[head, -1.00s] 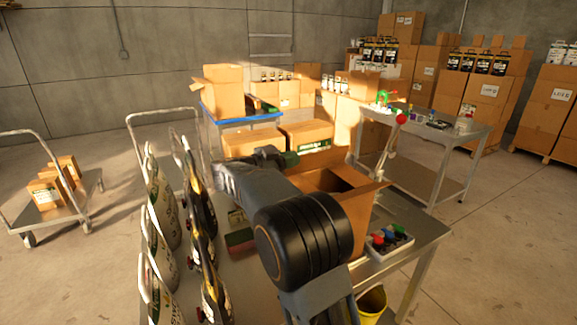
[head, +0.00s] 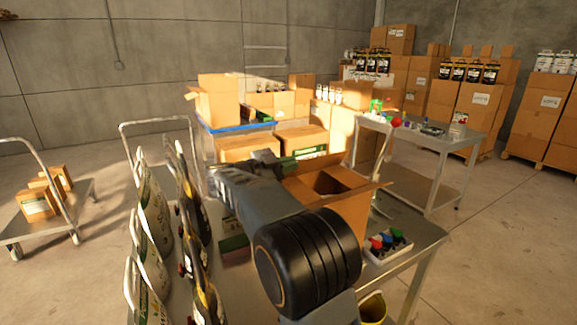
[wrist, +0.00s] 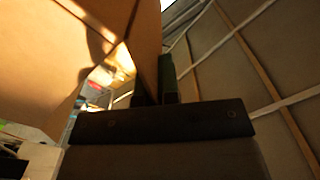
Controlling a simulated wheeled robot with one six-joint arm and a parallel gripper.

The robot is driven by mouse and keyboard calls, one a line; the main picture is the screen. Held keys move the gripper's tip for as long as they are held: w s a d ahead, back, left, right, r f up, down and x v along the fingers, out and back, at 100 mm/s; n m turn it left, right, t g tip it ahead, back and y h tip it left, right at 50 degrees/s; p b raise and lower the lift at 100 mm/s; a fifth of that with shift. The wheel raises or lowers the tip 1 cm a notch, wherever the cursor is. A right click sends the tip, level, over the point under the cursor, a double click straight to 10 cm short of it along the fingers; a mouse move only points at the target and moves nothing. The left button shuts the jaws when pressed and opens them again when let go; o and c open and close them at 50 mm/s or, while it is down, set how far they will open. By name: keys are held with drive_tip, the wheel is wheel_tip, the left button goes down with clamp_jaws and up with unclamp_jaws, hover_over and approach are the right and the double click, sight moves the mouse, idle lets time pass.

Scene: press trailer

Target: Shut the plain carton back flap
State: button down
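The plain brown carton (head: 345,211) stands open on the metal table. Its right flap (head: 368,192) sticks outward, and part of its dark inside shows. The back flap (head: 325,162) seems to stand up at the far side, partly hidden by my arm. My gripper (head: 290,160) is at the carton's far left edge, mostly hidden behind my forearm. In the wrist view, my gripper's dark fingers (wrist: 157,88) are close together. A brown cardboard panel (wrist: 140,50) runs down right against them. Whether it lies between the fingers or beside them I cannot tell.
Upright bags (head: 150,220) stand on the table left of my arm. A white tray of colored items (head: 388,246) sits right of the carton, with a yellow bucket (head: 372,308) below. More cartons (head: 250,147) are behind. A metal side table (head: 425,140) stands back right.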

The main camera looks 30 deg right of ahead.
drive_tip(key=c, duration=1.8)
unclamp_jaws()
drive_tip(key=o, duration=0.5)
drive_tip(key=shift+c, duration=0.2)
drive_tip(key=a+b, duration=0.1)
drive_tip(key=a, duration=1.2)
drive_tip(key=shift+w+a, duration=0.35)
drive_tip(key=shift+a, duration=0.05)
